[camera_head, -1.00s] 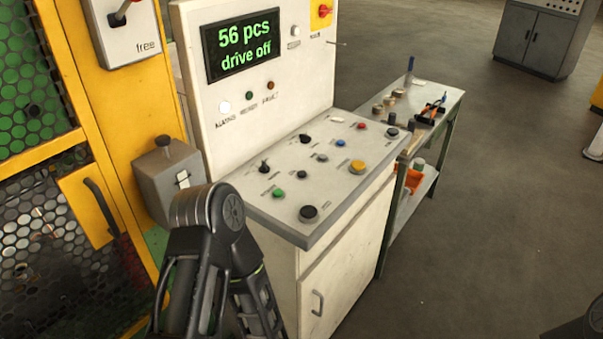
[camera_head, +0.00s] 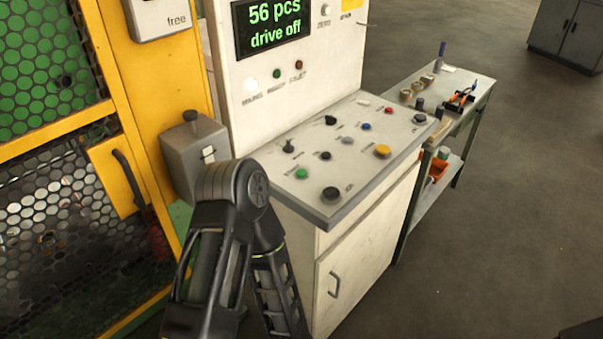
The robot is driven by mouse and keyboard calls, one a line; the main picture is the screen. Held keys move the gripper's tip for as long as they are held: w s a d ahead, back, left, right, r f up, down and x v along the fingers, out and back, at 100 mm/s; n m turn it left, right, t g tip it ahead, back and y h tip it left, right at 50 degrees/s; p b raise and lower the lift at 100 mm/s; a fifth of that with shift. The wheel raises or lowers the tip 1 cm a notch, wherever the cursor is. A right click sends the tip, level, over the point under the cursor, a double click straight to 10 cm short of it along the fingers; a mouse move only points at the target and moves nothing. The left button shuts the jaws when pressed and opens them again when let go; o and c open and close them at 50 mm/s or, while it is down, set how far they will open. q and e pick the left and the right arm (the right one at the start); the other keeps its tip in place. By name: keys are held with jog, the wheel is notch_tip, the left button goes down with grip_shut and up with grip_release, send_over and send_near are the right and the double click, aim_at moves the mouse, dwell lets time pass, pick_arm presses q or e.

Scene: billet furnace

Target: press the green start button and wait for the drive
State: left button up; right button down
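The green start button (camera_head: 302,174) sits near the front left of the sloped control panel (camera_head: 276,186), with a large black knob (camera_head: 331,195) to its right. The display (camera_head: 273,26) above reads "56 pcs" and "drive off". A white lamp (camera_head: 251,85) on the upright panel looks lit. My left arm's black links stand in front of the panel's left side, left of the green button and apart from it in the picture. My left gripper is not visible. My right gripper is not visible either.
A yellow machine frame with mesh guard (camera_head: 60,190) stands at the left, with a grey box (camera_head: 196,155) beside the panel. A side table (camera_head: 473,97) with tools stands right of the cabinet. A grey cabinet (camera_head: 568,35) is far right. The floor (camera_head: 500,230) at right is clear.

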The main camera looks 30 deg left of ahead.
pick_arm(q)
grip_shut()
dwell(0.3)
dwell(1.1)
